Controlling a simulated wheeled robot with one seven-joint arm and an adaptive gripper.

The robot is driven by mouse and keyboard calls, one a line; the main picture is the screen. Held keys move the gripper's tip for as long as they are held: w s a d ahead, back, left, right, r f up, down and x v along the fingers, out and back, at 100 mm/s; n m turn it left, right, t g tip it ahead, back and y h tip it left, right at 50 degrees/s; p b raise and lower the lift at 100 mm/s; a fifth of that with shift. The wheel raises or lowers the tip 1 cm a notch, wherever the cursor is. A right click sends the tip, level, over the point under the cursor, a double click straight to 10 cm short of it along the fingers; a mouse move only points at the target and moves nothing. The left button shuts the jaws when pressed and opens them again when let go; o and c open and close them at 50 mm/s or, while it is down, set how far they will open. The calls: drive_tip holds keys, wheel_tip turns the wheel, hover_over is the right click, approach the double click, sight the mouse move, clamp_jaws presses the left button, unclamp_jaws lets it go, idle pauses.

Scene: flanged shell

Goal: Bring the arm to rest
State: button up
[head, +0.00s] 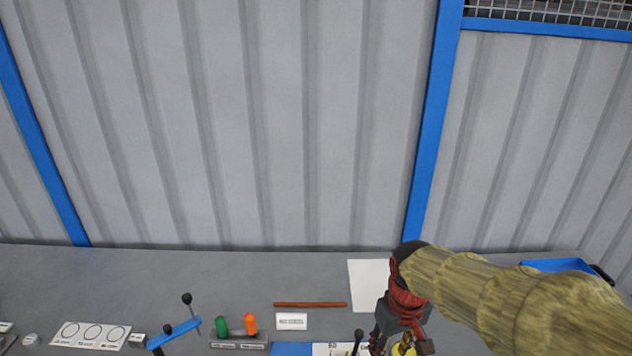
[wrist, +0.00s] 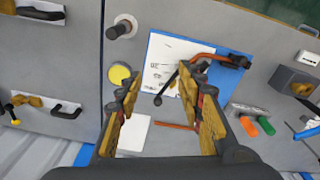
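My arm reaches in from the right in the head view, in an olive sleeve. My gripper (head: 395,335) hangs over the bench near the bottom edge of the head view, its tips partly cut off or hidden. In the wrist view its two fingers (wrist: 160,88) stand apart with nothing held between them. Beyond them lie a white printed sheet (wrist: 162,75) and a blue mat (wrist: 238,78).
The grey bench (head: 130,275) carries a rust-coloured rod (head: 310,304), a label card (head: 291,321), a green piece (head: 221,326) and an orange piece (head: 250,323) in a holder, and a blue stand (head: 175,333). A blue tray (head: 558,265) is behind my arm. A corrugated wall closes the back.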

drive_tip(key=s+d+r+m+t+b, duration=0.2)
drive_tip(key=s+r, duration=0.6)
drive_tip(key=s, duration=0.5)
drive_tip(key=shift+d+r+m+t+b, duration=0.15)
drive_tip(key=shift+d+m+t+b, duration=0.3)
drive_tip(key=shift+t, duration=0.95)
